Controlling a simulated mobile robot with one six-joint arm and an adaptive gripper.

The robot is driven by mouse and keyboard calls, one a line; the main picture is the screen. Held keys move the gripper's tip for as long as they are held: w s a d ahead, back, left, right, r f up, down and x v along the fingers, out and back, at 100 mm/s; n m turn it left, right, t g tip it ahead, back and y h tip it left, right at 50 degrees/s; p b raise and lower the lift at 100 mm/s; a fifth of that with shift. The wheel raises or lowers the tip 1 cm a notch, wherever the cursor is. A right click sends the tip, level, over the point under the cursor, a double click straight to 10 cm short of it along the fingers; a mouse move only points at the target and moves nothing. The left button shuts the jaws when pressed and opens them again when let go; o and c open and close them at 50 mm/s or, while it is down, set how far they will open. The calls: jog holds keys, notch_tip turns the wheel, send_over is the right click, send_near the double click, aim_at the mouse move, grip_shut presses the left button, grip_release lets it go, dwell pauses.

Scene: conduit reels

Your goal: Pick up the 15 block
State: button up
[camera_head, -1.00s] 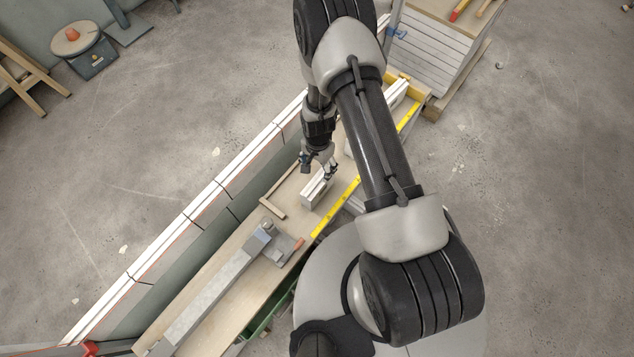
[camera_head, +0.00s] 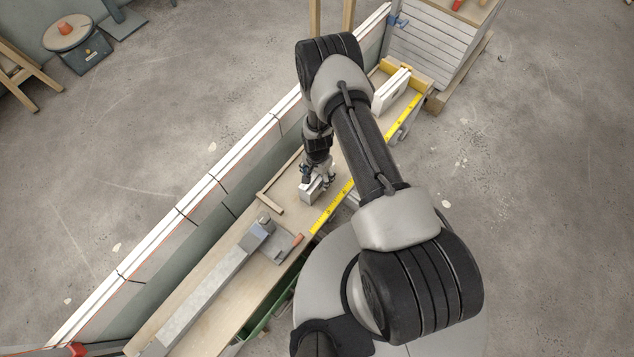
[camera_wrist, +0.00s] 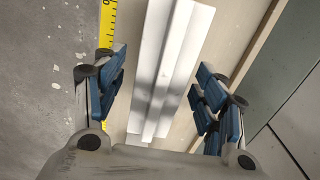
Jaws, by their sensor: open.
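A white stepped block (camera_wrist: 170,60) lies on the wooden bench between the fingers of my gripper (camera_wrist: 163,92) in the wrist view. The gripper is open, with blue pads on both sides of the block and gaps to each. In the head view the gripper (camera_head: 318,180) is low over the block (camera_head: 309,192), hiding part of it. A second white block (camera_head: 392,92) lies at the far end of the bench. No number is readable on either block, so I cannot tell which is the 15 block.
A yellow measuring strip (camera_head: 333,207) runs along the bench's right edge. A wooden square (camera_head: 272,198) lies left of the near block. A long grey metal piece (camera_head: 205,297) lies nearer. A white-topped wall (camera_head: 200,192) borders the bench's left side.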

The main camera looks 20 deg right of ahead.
jog(key=shift+f, duration=0.2)
jog(key=shift+c, duration=0.5)
grip_shut()
dwell(0.3)
